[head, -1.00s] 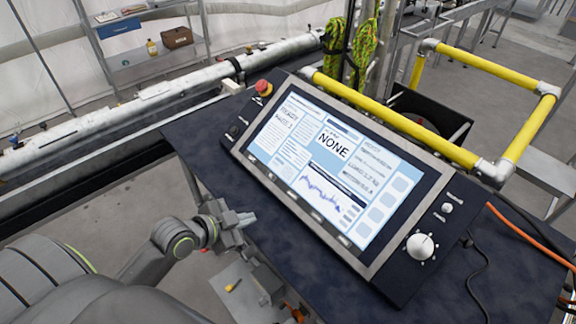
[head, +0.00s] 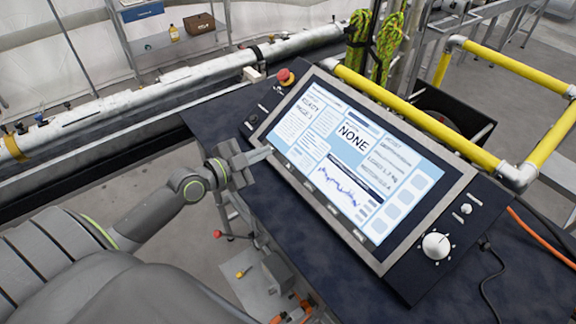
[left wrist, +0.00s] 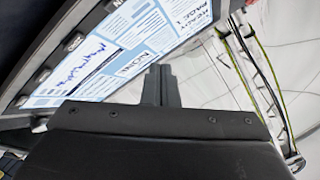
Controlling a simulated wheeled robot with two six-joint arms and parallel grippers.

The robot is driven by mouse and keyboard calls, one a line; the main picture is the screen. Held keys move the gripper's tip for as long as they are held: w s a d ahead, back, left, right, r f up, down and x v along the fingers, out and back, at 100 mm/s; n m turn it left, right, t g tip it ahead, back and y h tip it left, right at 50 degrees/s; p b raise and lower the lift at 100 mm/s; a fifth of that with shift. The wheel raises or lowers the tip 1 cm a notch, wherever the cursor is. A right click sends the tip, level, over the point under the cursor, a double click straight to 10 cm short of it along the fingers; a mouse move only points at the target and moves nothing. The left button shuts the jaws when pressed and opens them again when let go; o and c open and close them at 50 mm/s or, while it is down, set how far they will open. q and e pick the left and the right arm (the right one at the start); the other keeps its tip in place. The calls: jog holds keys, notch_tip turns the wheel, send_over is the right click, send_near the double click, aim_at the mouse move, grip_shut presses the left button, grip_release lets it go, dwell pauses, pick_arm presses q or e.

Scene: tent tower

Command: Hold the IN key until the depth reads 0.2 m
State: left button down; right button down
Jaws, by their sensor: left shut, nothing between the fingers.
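The console screen (head: 345,165) shows a large word "NONE", a blue line graph and smaller text; I cannot read a depth. It also shows in the left wrist view (left wrist: 150,40), tilted. Several small grey keys line the bezel's lower edge, such as one key (head: 311,187), also seen in the left wrist view (left wrist: 74,42). Their labels are unreadable, so I cannot tell which is IN. My left gripper (head: 265,153) is shut and empty at the console's lower-left edge, near the leftmost keys. Contact cannot be told. My right gripper is not in view.
A red stop button (head: 285,77) sits at the console's upper left and a white knob (head: 436,246) at its lower right. The dark table (head: 215,118) has bare room left of the console. Yellow rails (head: 420,118) stand behind. An orange cable (head: 540,238) runs at right.

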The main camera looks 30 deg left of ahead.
aim_at(289, 166)
pick_arm(q)
jog(key=w+f+b, duration=0.1)
jog(key=f, duration=0.1)
jog(key=w+d+f+b, duration=0.1)
jog(key=f+b, duration=0.1)
jog(key=w+f+b, duration=0.1)
jog(key=f, duration=0.1)
jog(key=shift+w+d, duration=0.25)
jog(key=shift+w, duration=0.05)
jog(key=shift+w+d+f+b, duration=0.2)
jog(key=shift+w+f+b, duration=0.3)
jog(key=shift+b, duration=0.5)
dwell(0.9)
jog(key=shift+f, duration=0.1)
jog(key=shift+w+d+f+b, duration=0.1)
jog(key=shift+w+f+b, duration=0.15)
jog(key=shift+b, duration=0.35)
